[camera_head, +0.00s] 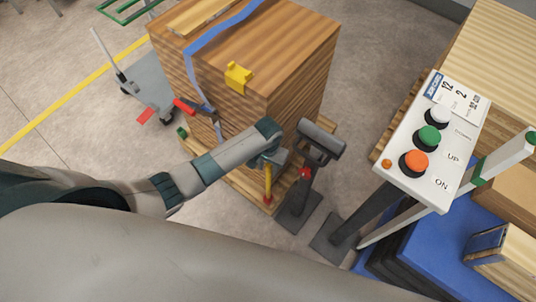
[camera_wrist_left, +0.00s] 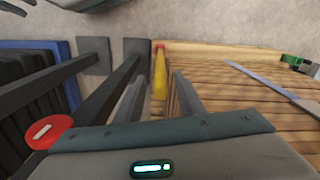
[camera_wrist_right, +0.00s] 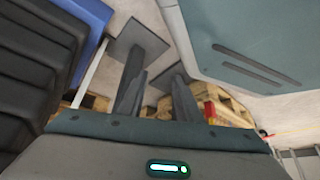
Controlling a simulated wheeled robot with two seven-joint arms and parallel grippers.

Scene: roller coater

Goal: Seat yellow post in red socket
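The yellow post (camera_head: 268,178) is below my left gripper (camera_head: 273,160) in the head view, beside the wooden stack. A small red piece, seemingly the red socket (camera_head: 268,198), is at its lower end near the pallet corner. In the left wrist view the yellow post (camera_wrist_left: 160,78) lies between my left fingers (camera_wrist_left: 160,78), with gaps on both sides, and its far end meets the red socket (camera_wrist_left: 160,45). How deep it sits I cannot tell. My right gripper (camera_wrist_right: 157,90) is open and empty in its wrist view; red (camera_wrist_right: 210,110) shows at the pallet beyond.
The wooden stack (camera_head: 245,60) with a blue strap stands on a pallet. A dark pedestal (camera_head: 320,142) is close to the right of my left gripper. A button panel (camera_head: 430,140) stands farther right. A round red sign or button (camera_wrist_left: 48,131) shows in the left wrist view.

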